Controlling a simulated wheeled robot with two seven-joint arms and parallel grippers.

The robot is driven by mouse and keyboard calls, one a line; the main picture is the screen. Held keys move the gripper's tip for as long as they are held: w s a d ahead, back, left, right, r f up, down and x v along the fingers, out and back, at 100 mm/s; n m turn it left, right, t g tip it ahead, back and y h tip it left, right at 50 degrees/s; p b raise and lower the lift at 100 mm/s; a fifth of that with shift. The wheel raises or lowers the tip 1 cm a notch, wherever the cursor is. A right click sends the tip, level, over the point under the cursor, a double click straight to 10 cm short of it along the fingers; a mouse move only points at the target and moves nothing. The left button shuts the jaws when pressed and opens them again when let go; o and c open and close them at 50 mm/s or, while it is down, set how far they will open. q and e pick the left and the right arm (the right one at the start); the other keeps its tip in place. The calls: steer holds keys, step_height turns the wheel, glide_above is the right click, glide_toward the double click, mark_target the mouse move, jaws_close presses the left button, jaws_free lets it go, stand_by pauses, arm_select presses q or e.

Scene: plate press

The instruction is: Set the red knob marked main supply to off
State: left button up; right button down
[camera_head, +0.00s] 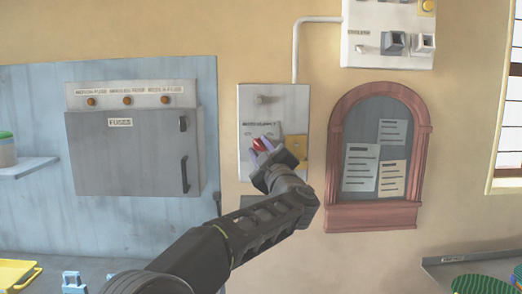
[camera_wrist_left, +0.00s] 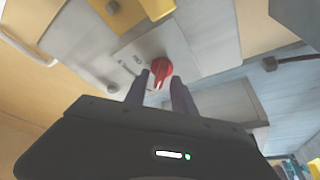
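The red knob (camera_head: 261,145) is on a grey wall panel (camera_head: 246,100) right of the fuse cabinet, under a label that is too small to read fully. In the left wrist view the red knob (camera_wrist_left: 161,70) sits just beyond and between the two purple fingertips. My left gripper (camera_head: 264,149) is in front of the knob with its fingers apart; the wrist view also shows the left gripper (camera_wrist_left: 160,82) open around the knob's near end. I cannot tell whether the fingers touch it. My right gripper is not in view.
A yellow plate (camera_head: 296,146) sits on the panel right of the knob. A grey fuse cabinet (camera_head: 130,155) with a black handle is to the left. A red-framed notice board (camera_head: 338,210) is to the right, and a switch box (camera_head: 386,15) is above.

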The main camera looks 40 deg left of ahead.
arm_select(q)
steer(key=shift+s+d+f, duration=0.2)
steer(key=shift+d, duration=0.15)
steer(key=b+v, duration=0.1)
steer(key=v, duration=0.6)
steer(key=shift+r+b, duration=0.1)
steer(key=shift+b, duration=0.25)
